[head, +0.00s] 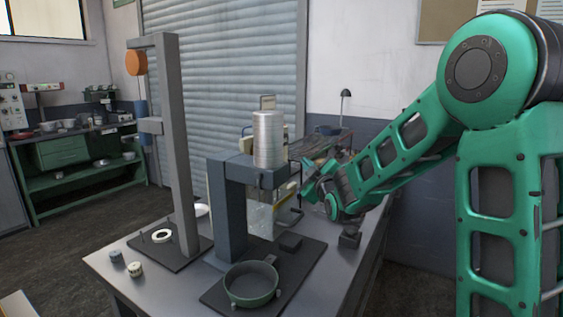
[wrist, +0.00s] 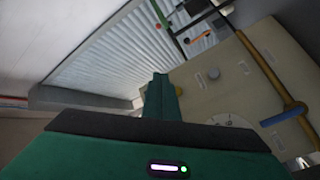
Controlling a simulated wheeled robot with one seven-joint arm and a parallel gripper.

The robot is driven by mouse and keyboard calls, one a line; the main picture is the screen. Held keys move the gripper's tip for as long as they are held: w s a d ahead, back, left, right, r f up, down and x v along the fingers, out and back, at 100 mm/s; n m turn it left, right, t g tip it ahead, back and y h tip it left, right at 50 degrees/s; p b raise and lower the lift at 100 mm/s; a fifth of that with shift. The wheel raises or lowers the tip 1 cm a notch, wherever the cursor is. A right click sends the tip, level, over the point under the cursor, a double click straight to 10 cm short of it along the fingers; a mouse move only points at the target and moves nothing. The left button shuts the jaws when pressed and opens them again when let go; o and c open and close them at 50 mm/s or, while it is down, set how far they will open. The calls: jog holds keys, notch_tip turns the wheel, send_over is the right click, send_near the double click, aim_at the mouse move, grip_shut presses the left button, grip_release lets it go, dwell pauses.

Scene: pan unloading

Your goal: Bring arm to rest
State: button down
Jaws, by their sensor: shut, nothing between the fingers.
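My green arm reaches in from the right in the head view, and its gripper (head: 308,186) hangs above the far right part of the table, just right of the grey stand. The gripper is shut and empty. In the wrist view its green fingers (wrist: 160,92) are together, pointing at a beige panel (wrist: 225,90) with a dial and a brass-coloured bar. How far the fingertips are from the panel I cannot tell.
On the table (head: 150,290), a grey stand (head: 230,215) bears a pale ribbed cylinder (head: 268,140). A green round pan (head: 251,284) sits on the base in front. A tall post (head: 178,150) stands left, with small weights (head: 135,269) nearby. A small dark block (head: 349,238) is at right.

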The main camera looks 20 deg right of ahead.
dwell(0.5)
jog(key=s+d+f+m+g+h, duration=0.2)
jog(key=s+d+f+m+g, duration=0.35)
jog(key=s, duration=0.45)
jog(key=s+d+f+m+g+h, duration=0.1)
jog(key=s+d+f+m+g, duration=0.2)
jog(key=s+d+f+g, duration=0.5)
jog(key=s+a+f+m+g+y, duration=0.1)
jog(key=s+m+g, duration=0.1)
jog(key=s, duration=1.4)
jog(key=s+a+f+m+g+y, duration=0.1)
jog(key=s+m, duration=0.4)
jog(key=s, duration=1.1)
jog(key=shift+s+f+g+y, duration=0.4)
jog(key=shift+g+y, duration=0.4)
jog(key=shift+g, duration=0.45)
jog(key=shift+w+a+m, duration=0.1)
jog(key=shift+w+m, duration=0.05)
jog(key=shift+m, duration=0.1)
jog(key=shift+w+f, duration=0.3)
jog(key=shift+w, duration=0.3)
